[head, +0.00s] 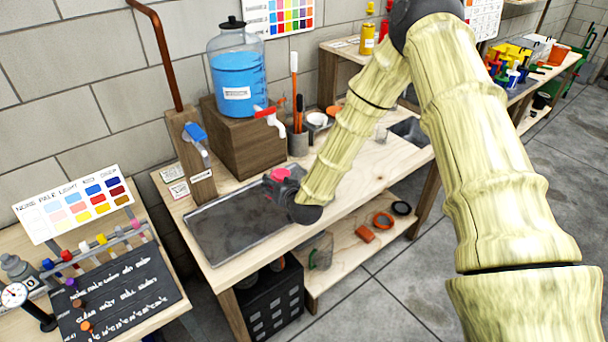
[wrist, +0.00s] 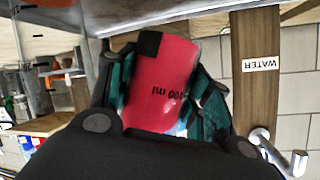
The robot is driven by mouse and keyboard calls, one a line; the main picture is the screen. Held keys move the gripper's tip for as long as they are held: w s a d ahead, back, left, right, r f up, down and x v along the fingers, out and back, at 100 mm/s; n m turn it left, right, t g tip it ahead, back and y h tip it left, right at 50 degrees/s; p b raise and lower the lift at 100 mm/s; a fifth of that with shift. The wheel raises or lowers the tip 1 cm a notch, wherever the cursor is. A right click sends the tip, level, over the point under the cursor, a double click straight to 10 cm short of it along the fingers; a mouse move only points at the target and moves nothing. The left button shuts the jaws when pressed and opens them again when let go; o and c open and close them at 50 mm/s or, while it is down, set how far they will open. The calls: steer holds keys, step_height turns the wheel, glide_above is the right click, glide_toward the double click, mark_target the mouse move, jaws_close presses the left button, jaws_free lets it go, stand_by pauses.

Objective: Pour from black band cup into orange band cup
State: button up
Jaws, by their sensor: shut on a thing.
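My gripper (head: 284,186) is above the dark sink tray on the middle bench. It is shut on a pinkish-red cup (head: 279,174). In the wrist view this cup (wrist: 155,95) sits between the dark green finger pads, with "100 ml" lettering inverted and a black patch near one end, which fits the black band cup. I cannot tell its tilt or see inside it. No cup with a clear orange band can be made out. A small clear vessel (head: 381,134) stands on the bench beyond my arm, its band not readable.
The tray (head: 225,232) looks empty. A wooden post with a blue-handled tap (head: 196,137) and a blue water jug (head: 238,72) on a wooden box stand behind. A test-tube rack (head: 95,250) is at left.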

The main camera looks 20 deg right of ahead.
mark_target(276, 169)
steer(key=shift+d+r+m+y+p, duration=0.2)
steer(key=shift+r+p, duration=0.15)
steer(key=shift+r, duration=0.4)
steer(key=shift+d+r+m+y+p, duration=0.1)
steer(key=shift+d+r+m+p, duration=0.2)
steer(key=shift+r, duration=0.4)
steer(key=shift+w+d+r+m+y+p, duration=0.1)
steer(key=shift+d+r+m+y+p, duration=0.15)
steer(key=shift+r, duration=0.3)
steer(key=shift+d+r+m+y+p, duration=0.15)
steer(key=shift+r+m+p, duration=0.1)
steer(key=shift+r, duration=0.25)
stand_by(0.8)
steer(key=shift+f+m+y+b, duration=0.35)
steer(key=shift+m+y+b, duration=0.05)
steer(key=shift+m+b, duration=0.15)
stand_by(1.5)
steer(key=shift+r+m+y, duration=0.5)
steer(key=shift+m, duration=0.05)
stand_by(1.7)
steer(key=shift+f+b, duration=0.1)
steer(key=shift+b, duration=0.25)
